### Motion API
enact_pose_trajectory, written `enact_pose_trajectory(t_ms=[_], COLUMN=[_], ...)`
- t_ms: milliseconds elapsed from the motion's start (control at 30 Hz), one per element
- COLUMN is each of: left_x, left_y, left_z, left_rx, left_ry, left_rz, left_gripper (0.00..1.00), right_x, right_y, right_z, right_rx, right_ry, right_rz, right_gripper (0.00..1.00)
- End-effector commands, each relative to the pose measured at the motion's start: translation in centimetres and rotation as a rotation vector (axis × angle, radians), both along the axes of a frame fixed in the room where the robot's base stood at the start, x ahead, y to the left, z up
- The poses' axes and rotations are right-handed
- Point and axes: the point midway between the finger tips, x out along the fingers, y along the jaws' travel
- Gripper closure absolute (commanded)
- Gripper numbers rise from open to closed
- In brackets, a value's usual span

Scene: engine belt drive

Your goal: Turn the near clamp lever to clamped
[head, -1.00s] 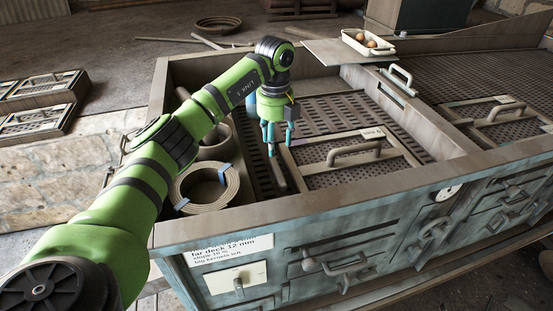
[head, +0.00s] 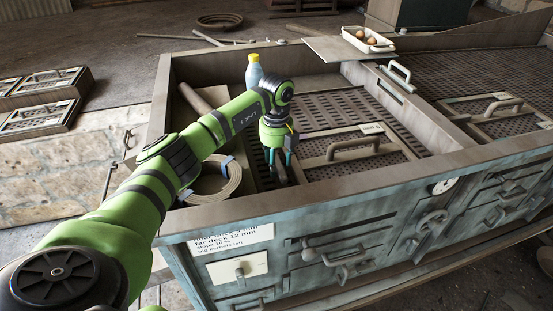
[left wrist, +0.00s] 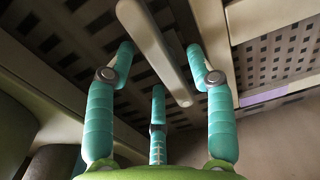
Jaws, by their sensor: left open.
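The near clamp lever is a plain grey bar (head: 281,173) low inside the open deck of the machine, beside the near framed screen. It also shows in the left wrist view as a long bar (left wrist: 155,45) running slantwise between the fingers. My left gripper (head: 280,166) points down over this lever, its teal fingers on either side of it. In the left wrist view my left gripper (left wrist: 160,60) is open, with the bar between its fingertips and gaps beside it. Whether any finger touches the lever cannot be told. My right gripper is not in view.
The screen with a handle (head: 352,147) lies right of the gripper. A coiled belt roll (head: 218,180) and a bottle (head: 254,72) stand in the tray. The deck's near wooden rim (head: 340,193) rises in front. A white tray (head: 367,40) sits at the back.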

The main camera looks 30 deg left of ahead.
Motion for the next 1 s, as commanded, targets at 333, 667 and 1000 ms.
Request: enact_pose_trajectory(t_ms=[333,667,1000], left_x=[0.0,0.0,0.1], left_y=[0.0,0.0,0.1], left_z=[0.0,-0.1,-0.1], left_rx=[0.0,-0.001,-0.001], left_ry=[0.001,0.001,0.001], left_rz=[0.0,-0.055,-0.299], left_gripper=[1.0,1.0,1.0], right_x=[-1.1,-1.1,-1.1], right_y=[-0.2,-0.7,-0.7], right_z=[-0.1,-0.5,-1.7], right_rx=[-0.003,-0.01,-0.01], right_ry=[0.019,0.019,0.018], right_rz=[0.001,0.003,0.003], right_gripper=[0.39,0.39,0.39])
